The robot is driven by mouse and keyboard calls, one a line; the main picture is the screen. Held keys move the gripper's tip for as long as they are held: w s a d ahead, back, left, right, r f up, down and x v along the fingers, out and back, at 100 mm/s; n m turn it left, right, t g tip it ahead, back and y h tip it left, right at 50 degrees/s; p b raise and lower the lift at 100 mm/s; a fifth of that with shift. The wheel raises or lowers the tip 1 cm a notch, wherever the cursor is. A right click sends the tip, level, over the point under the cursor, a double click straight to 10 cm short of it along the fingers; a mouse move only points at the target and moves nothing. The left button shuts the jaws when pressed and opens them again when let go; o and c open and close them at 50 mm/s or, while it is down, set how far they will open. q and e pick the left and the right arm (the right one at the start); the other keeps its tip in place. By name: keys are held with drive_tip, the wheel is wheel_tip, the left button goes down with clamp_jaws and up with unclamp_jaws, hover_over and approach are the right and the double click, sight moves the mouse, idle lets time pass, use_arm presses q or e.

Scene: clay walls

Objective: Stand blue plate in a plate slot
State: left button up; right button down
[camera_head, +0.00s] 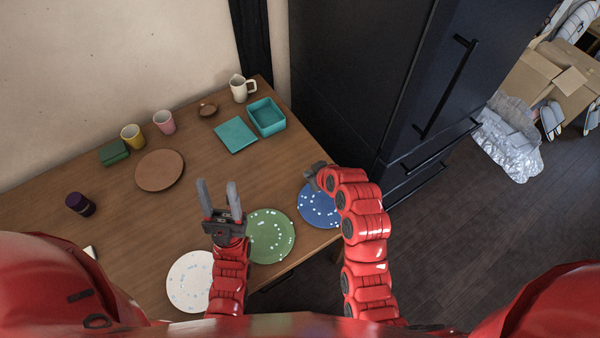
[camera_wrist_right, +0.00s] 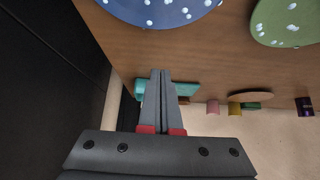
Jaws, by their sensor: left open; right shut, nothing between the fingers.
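The blue plate (camera_head: 316,209) with white dots lies flat on the table near its right edge, and it also shows at the top of the wrist view (camera_wrist_right: 160,10). My right gripper (camera_head: 311,176) is at the plate's far side in the head view, partly hidden by its own wrist. In the wrist view its fingers (camera_wrist_right: 162,73) are together with nothing between them, apart from the plate in the picture. My left gripper (camera_head: 217,184) is open and empty, pointing away over the table, left of the green plate. I see no plate slot in either view.
A green plate (camera_head: 270,237) and a white plate (camera_head: 190,283) lie along the near edge. A teal box (camera_head: 267,117), a teal square (camera_head: 235,135), a brown plate (camera_head: 160,169) and cups stand farther back. A dark fridge (camera_head: 400,90) rises beyond the table's right edge.

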drive_tip(key=shift+s+a+f, duration=0.1)
drive_tip(key=shift+s+a, duration=0.05)
drive_tip(key=shift+s, duration=0.05)
drive_tip(key=shift+a+f, duration=0.1)
drive_tip(key=shift+f, duration=0.1)
drive_tip(key=p+x, duration=0.3)
drive_tip(key=x, duration=0.5)
drive_tip(key=shift+w+a+f, duration=0.1)
drive_tip(key=shift+w, duration=0.05)
drive_tip(key=s+p, duration=0.1)
drive_tip(key=s+d+p, duration=0.1)
drive_tip(key=shift+d+f+p, duration=0.25)
drive_tip(key=shift+f+p, duration=0.1)
drive_tip(key=shift+f, duration=0.05)
drive_tip(key=shift+s+d, duration=0.25)
drive_tip(key=shift+s, duration=0.15)
drive_tip(key=shift+f, duration=0.1)
drive_tip(key=shift+d, duration=0.1)
